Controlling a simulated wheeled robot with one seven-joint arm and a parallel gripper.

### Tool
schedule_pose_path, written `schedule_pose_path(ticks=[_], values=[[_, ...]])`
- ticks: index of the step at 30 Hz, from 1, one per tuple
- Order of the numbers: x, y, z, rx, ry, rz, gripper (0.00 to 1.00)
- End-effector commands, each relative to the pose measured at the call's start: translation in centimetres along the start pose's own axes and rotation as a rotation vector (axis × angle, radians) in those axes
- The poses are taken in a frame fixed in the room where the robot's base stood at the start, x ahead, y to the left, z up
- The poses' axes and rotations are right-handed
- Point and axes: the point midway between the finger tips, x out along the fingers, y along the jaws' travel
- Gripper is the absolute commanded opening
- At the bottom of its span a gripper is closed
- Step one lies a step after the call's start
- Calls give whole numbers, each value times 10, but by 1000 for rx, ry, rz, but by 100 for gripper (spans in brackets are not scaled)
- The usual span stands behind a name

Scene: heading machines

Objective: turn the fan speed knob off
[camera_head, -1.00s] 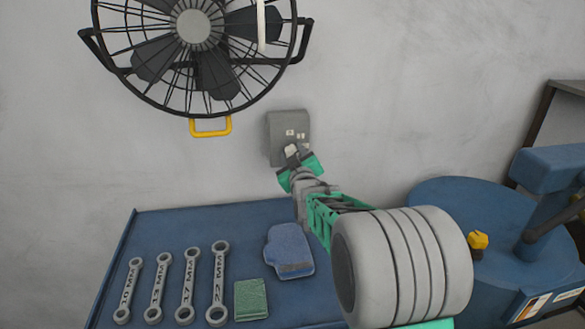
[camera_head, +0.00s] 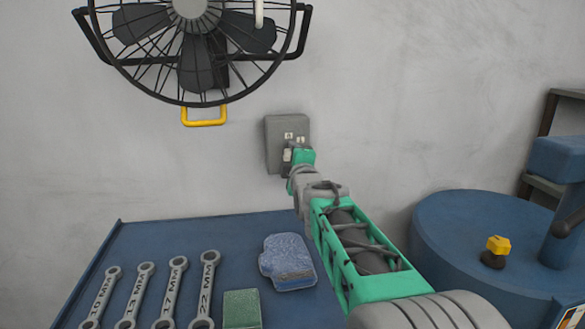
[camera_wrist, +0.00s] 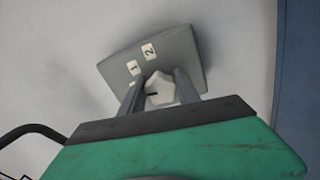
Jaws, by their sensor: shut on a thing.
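The grey fan speed box (camera_head: 275,135) is on the wall below and right of the fan. In the wrist view the box (camera_wrist: 190,45) shows labels 1 and 2, and a third label is mostly hidden by my gripper. In the head view my gripper (camera_head: 291,150) reaches the lower part of the box and hides most of the knob. The black fan (camera_head: 190,50) hangs above left.
A blue bench (camera_head: 140,240) below holds several wrenches (camera_head: 167,295), a blue mitt (camera_head: 287,262) and a green block (camera_head: 242,308). A yellow handle (camera_head: 204,117) hangs under the fan. A round blue machine (camera_head: 460,235) with a yellow knob (camera_head: 498,245) stands at right.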

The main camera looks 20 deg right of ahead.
Motion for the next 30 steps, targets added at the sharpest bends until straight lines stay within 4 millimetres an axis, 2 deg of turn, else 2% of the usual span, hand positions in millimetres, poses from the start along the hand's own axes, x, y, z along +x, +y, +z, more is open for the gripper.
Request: schedule_pose_path(ticks=[10, 26, 27, 30], values=[[0, -1, 1, -148, -1, 0, 0], [0, 1, 0, -174, -1, 0, 0], [0, 1, 0, -174, -1, 0, 40], [0, 1, 0, -174, -1, 0, 48]])
